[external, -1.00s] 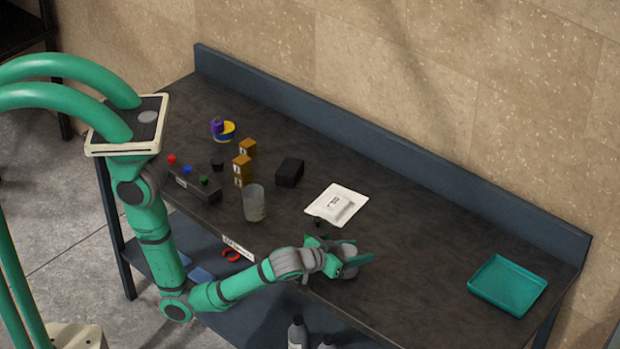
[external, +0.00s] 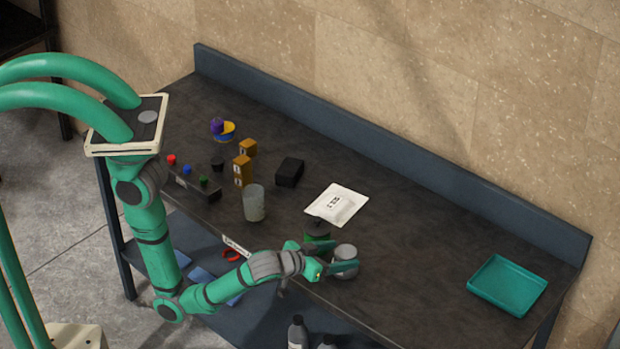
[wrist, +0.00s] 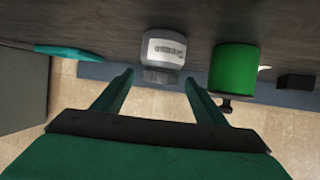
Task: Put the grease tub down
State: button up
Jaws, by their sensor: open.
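The grease tub, taken to be the pale grey tub (external: 345,262), stands upright on the dark bench near its front edge. In the wrist view, which looks upside down, the tub (wrist: 163,48) shows a label and sits just beyond my fingertips, roughly centred between them. My gripper (external: 334,268) is open, at the tub's front left side. In the wrist view the two fingers of my gripper (wrist: 160,78) are spread with empty space between them. The tub's far side is hidden.
A green can (wrist: 234,72) with a dark knob stands close beside the tub; it also shows in the external view (external: 316,238). A white packet (external: 338,205) lies behind. A beaker (external: 254,203) stands left. A teal tray (external: 507,286) is at right, with clear bench between.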

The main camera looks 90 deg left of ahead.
jog(key=shift+v, duration=2.5)
jog(key=shift+w, duration=0.1)
